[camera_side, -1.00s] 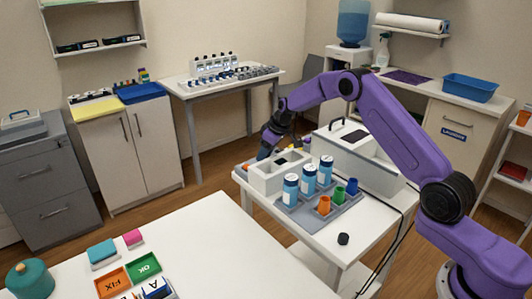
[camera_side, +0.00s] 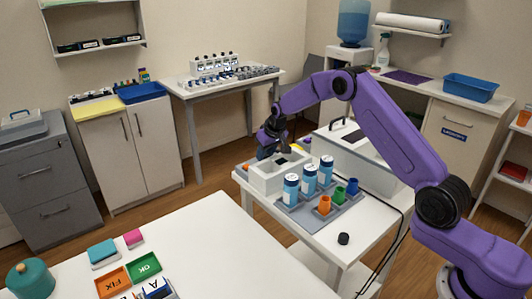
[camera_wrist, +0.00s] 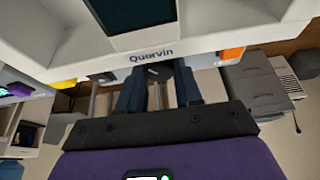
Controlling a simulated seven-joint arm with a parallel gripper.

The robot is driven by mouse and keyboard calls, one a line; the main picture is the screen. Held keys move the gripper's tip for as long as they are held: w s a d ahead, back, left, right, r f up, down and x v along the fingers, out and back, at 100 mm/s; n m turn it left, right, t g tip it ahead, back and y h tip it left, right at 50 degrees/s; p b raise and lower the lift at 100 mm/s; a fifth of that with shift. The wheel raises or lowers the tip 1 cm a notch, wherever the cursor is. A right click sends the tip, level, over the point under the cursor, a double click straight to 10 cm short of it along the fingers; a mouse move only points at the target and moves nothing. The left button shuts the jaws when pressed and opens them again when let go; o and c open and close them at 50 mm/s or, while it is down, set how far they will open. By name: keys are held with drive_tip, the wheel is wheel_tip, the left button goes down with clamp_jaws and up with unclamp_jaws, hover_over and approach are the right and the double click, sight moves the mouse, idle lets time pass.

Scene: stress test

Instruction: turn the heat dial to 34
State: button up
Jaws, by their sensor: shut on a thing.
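A white device (camera_wrist: 215,20) marked "Quarvin", with a dark screen (camera_wrist: 135,14), fills the top of the wrist view. In the side view the white device (camera_side: 264,181) stands on the small white table. My gripper (camera_wrist: 158,80) is at the device's face, below the name, its two dark blue fingers closed around a small dark knob, which I take as the heat dial (camera_wrist: 158,71). The fingers hide most of the dial, and no number on it or on the screen can be read. In the side view my gripper (camera_side: 265,153) is at the device's far left side; its fingertips are hidden.
Blue-and-white bottles (camera_side: 309,180) and orange, green and blue cups (camera_side: 324,205) stand in a grey tray close in front of the device. A black knob (camera_side: 343,239) lies near the table's front edge.

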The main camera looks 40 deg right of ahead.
drive_tip(key=m+h, duration=0.1)
drive_tip(key=m, duration=0.2)
drive_tip(key=m+g+h, duration=0.1)
drive_tip(key=m, duration=0.3)
drive_tip(key=shift+a+f, duration=0.1)
drive_tip(key=shift+h, duration=0.3)
idle(0.3)
drive_tip(key=o, duration=1)
